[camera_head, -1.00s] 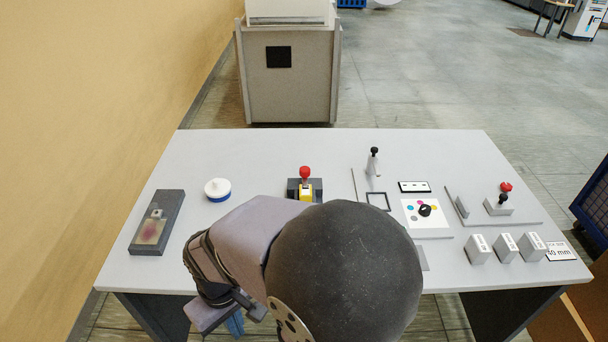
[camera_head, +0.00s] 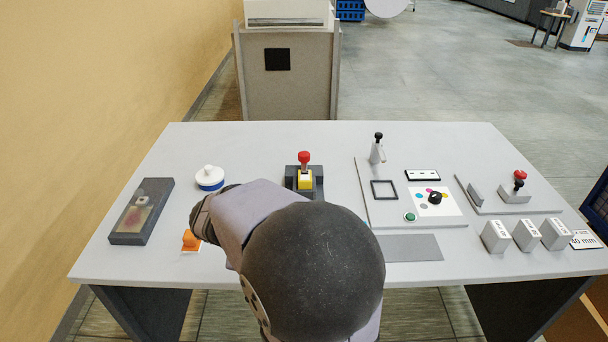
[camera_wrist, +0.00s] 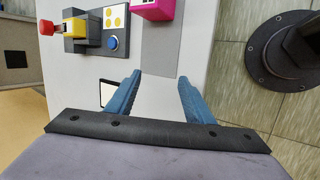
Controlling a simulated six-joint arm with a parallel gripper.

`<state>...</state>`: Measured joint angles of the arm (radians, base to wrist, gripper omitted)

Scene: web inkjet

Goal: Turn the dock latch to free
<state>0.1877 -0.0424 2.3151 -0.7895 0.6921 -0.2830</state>
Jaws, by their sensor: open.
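A dark dock-like block (camera_head: 318,190) with a red knob (camera_head: 304,156) and a yellow piece (camera_head: 305,180) stands mid-table. I cannot tell for sure which part is the latch. In the wrist view the red knob (camera_wrist: 47,28) and yellow piece (camera_wrist: 75,28) are at upper left. Beside them are a blue button (camera_wrist: 113,43) and a panel with yellow dots (camera_wrist: 116,18). My gripper (camera_wrist: 159,78) is open and empty above the pale table, apart from these parts. In the head view my arm hides its fingers.
An orange piece (camera_head: 191,239) sits left of my arm, near a white-and-blue round pot (camera_head: 209,178) and a dark tray (camera_head: 142,211). On the right are a plate with a black knob (camera_head: 435,198), a green button (camera_head: 410,217) and grey blocks (camera_head: 496,236). A magenta block (camera_wrist: 152,9) shows at the wrist view's top.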

